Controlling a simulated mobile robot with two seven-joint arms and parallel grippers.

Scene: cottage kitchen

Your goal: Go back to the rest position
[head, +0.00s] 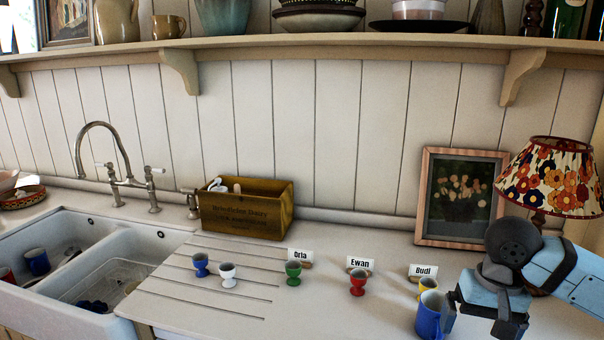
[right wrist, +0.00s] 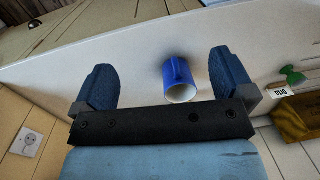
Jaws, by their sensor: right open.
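My right gripper (head: 478,316) comes in from the right, low over the counter, just right of the blue mug (head: 431,315). In the right wrist view its two blue fingers stand wide apart and empty (right wrist: 162,62). The mug (right wrist: 179,82) shows in the gap between them there, nearer the right finger, apparently apart from both. My left gripper is in neither view.
Egg cups stand on the counter: blue (head: 200,265), white (head: 228,275), green (head: 293,273), red (head: 358,282), and yellow (head: 427,285) behind the mug. Name cards (head: 360,264) stand behind. A lamp (head: 552,180) and picture frame (head: 457,198) are near my right arm.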

